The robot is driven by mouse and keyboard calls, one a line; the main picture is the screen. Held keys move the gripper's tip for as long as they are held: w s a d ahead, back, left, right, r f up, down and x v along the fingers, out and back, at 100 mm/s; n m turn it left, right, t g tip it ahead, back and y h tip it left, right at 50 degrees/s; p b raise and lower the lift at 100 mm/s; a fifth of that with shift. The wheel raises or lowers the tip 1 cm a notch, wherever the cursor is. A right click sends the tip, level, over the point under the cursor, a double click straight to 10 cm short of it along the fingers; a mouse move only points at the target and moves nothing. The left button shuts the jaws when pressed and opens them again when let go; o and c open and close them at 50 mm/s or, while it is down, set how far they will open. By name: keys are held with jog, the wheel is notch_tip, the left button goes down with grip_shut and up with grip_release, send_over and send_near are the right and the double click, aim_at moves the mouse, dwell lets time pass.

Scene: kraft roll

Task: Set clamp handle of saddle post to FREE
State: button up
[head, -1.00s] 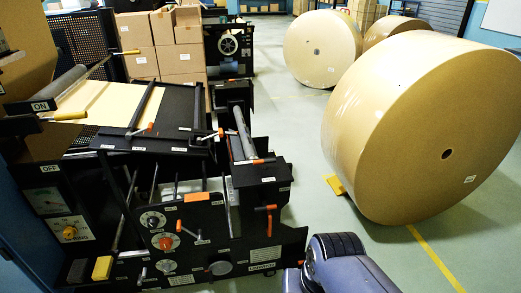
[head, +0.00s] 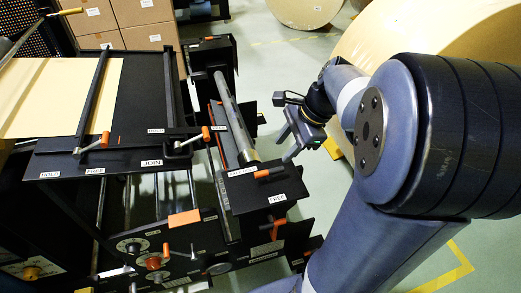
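The saddle post (head: 258,193) is a black block at the right end of the machine in the head view. Its clamp handle (head: 264,174) is a short lever with an orange grip, lying across the top. The orange end points left, at a white label (head: 241,171) that I cannot read surely. A FREE label (head: 277,198) is nearer me, and the handle does not point at it. My gripper (head: 287,146) is above and right of the handle, apart from it. Its two grey fingers appear spread, with nothing between them.
A grey roller bar (head: 235,115) runs back from the post. Another orange handle (head: 277,229) hangs on the front below it. Two orange-tipped levers stand on the table (head: 60,160) at left. Large kraft rolls (head: 400,35) are behind my arm. Floor shows right of the machine.

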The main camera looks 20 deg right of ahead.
aim_at(265, 172)
jog(key=x, duration=1)
jog(key=shift+s+a+f, duration=0.1)
jog(key=shift+a+f, duration=0.05)
jog(key=shift+f, duration=0.15)
jog(key=shift+c, duration=0.3)
grip_shut()
